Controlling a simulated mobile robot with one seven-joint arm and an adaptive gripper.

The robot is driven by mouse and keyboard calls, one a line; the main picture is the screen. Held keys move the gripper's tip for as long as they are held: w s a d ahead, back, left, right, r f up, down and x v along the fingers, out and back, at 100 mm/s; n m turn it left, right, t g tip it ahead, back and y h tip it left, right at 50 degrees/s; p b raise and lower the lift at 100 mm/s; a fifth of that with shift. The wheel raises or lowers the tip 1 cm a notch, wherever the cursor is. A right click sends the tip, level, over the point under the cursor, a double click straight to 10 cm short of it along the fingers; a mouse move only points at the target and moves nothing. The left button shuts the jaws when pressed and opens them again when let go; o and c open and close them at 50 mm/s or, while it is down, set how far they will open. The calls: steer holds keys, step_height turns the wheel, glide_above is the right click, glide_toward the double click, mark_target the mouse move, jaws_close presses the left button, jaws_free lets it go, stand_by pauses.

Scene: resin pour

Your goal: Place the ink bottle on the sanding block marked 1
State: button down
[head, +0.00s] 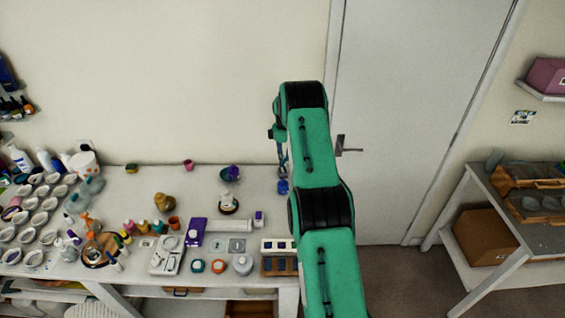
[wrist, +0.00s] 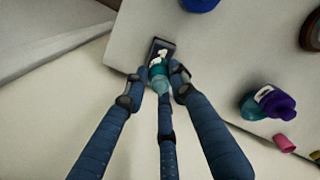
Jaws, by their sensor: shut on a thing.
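My gripper (wrist: 158,82) is shut on a small teal bottle, the ink bottle (wrist: 159,84), held between its dark blue fingers. A dark rectangular block (wrist: 152,57) lies on the table right beyond the bottle's end, near the table's edge. White marks show at the block, but I cannot read a number. The bottle overlaps the block in the wrist view, and I cannot tell whether they touch. In the head view my gripper (head: 283,168) hangs low over the far right of the table; the bottle and block are too small to make out there.
A blue item (head: 283,187) stands close to my gripper on its near side. A purple and teal container (wrist: 267,103) and a pink cup (head: 188,165) stand to the left in the head view. Many cups and tools crowd the table's left and front. The white tabletop (head: 255,180) is clear between.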

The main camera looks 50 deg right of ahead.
steer(key=shift+f, duration=1.5)
steer(key=shift+f, duration=0.1)
steer(key=c, duration=1.4)
jaws_free()
steer(key=shift+c, duration=0.2)
step_height(320, 180, up, 12)
steer(key=shift+r+b, duration=0.15)
steer(key=shift+b, duration=0.25)
